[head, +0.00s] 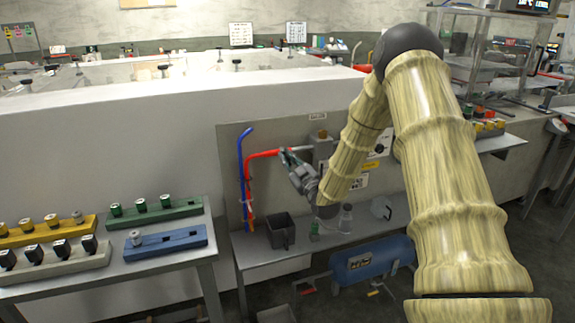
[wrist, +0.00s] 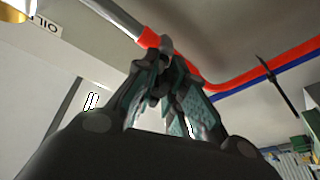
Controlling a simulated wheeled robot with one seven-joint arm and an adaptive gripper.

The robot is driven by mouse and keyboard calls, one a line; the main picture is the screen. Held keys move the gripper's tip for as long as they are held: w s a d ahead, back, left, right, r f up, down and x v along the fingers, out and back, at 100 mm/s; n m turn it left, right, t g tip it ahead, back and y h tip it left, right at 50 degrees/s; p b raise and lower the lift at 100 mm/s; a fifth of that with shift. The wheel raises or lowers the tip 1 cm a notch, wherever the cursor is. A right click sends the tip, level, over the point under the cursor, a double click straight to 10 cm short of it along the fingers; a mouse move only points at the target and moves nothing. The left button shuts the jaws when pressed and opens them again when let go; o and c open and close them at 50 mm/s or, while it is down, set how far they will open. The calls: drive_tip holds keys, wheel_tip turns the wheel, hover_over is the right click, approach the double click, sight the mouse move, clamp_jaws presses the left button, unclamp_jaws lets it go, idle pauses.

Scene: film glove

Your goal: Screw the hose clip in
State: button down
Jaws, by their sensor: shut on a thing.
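The red hose (head: 262,154) climbs the grey wall panel, bends right and ends near a grey metal pipe (head: 300,149). In the wrist view the red hose (wrist: 235,84) meets the pipe (wrist: 112,16) just beyond my fingertips. My gripper (head: 285,153) is at this joint, and its fingers (wrist: 162,58) are closed together on a small dark grey piece, apparently the hose clip (wrist: 166,45), at the red hose's end. The fingers cover much of the clip, so its screw and tightness cannot be made out.
A blue hose (head: 241,165) runs beside the red one. A dark bin (head: 281,231) and small bottles (head: 346,218) stand on the shelf below. A blue tank (head: 372,260) lies underneath. Racks of coloured parts (head: 155,213) fill the left bench.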

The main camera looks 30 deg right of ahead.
drive_tip(key=m+h+b, duration=0.1)
drive_tip(key=m, duration=0.2)
drive_tip(key=m+h+b, duration=0.1)
drive_tip(key=m, duration=0.2)
drive_tip(key=m+h+b, duration=0.1)
drive_tip(key=m, duration=0.1)
drive_tip(key=shift+f+m+h, duration=0.25)
drive_tip(key=shift+m+h, duration=0.15)
drive_tip(key=m+h+b, duration=0.1)
drive_tip(key=m, duration=0.3)
drive_tip(key=m+g+h+b, duration=0.1)
drive_tip(key=m+h, duration=0.1)
drive_tip(key=m, duration=0.2)
drive_tip(key=shift+m, duration=0.3)
drive_tip(key=m+g+h+b, duration=0.1)
drive_tip(key=m, duration=0.2)
drive_tip(key=m+g+h+b, duration=0.1)
drive_tip(key=m, duration=0.1)
drive_tip(key=shift+s+m, duration=0.1)
drive_tip(key=shift+m, duration=0.3)
drive_tip(key=shift+m+g+b, duration=0.45)
drive_tip(key=shift+m+g, duration=0.15)
drive_tip(key=shift+m, duration=1.2)
drive_tip(key=c, duration=1.4)
unclamp_jaws()
drive_tip(key=shift+d+r, duration=0.15)
drive_tip(key=shift+a, duration=0.2)
